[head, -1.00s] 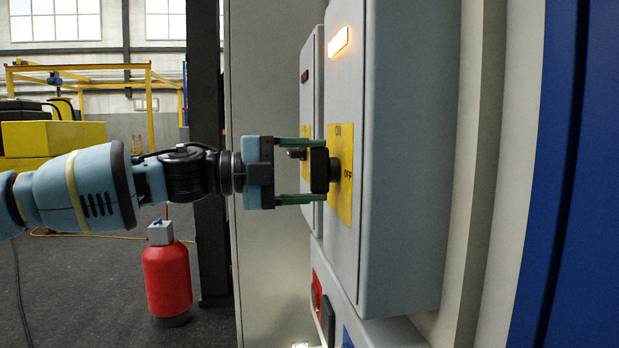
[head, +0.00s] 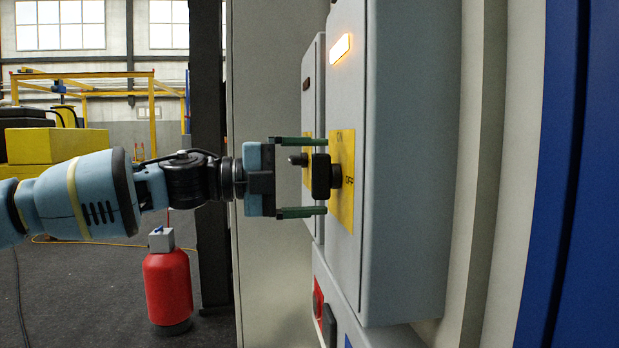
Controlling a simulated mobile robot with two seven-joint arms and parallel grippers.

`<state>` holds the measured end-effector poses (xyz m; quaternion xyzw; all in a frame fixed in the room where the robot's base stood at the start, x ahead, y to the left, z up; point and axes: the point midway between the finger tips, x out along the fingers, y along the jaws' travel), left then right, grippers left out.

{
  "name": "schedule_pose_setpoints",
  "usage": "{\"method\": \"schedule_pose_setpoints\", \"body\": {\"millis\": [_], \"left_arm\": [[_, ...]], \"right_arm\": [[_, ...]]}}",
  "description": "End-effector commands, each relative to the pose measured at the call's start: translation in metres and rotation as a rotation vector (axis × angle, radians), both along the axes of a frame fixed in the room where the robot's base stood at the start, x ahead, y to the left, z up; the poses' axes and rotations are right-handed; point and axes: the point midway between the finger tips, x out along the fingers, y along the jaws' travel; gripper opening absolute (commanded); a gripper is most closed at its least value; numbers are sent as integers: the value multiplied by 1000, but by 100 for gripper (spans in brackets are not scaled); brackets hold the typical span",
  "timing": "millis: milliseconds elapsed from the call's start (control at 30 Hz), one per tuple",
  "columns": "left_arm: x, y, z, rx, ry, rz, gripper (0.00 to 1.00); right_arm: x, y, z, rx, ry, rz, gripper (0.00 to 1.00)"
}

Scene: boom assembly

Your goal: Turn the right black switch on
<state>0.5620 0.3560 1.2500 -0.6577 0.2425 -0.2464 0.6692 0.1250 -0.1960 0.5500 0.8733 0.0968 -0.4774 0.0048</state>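The right black switch (head: 322,176) sticks out from a yellow ON/OFF plate (head: 342,205) on the nearer grey box. Its handle stands upright, in line with the ON mark. The lamp (head: 340,47) above it glows orange. My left gripper (head: 314,176) is open, with one green finger above the switch handle and one below it. Both fingers look apart from the handle. The left black switch (head: 298,159) shows partly behind, on the farther box. My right gripper is not in view.
The farther grey box (head: 312,80) has a dark lamp (head: 306,82). Below the boxes is a panel with a red part (head: 317,297). A red cylinder (head: 167,287) stands on the floor at left. A blue panel (head: 585,200) borders the right side.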

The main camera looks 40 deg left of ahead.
Motion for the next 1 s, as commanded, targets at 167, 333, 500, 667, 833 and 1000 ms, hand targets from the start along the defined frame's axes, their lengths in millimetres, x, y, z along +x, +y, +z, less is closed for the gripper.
{"method": "schedule_pose_setpoints", "body": {"millis": [167, 333, 500, 667, 833, 1000], "left_arm": [[0, 0, 0, -1, 1, 0, 90], [-3, 2, 2, -1, -2, 0, 90], [-13, 11, 4, -3, -4, 2, 90], [-24, 19, 4, -3, -5, 0, 90], [-33, 27, 3, -1, -4, 1, 90], [-41, 34, 2, -2, -4, 0, 90]], "right_arm": [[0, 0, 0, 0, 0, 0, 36], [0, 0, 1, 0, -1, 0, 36], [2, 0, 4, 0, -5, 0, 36], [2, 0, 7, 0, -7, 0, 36], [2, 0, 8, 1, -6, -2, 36], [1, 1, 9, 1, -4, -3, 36]]}}
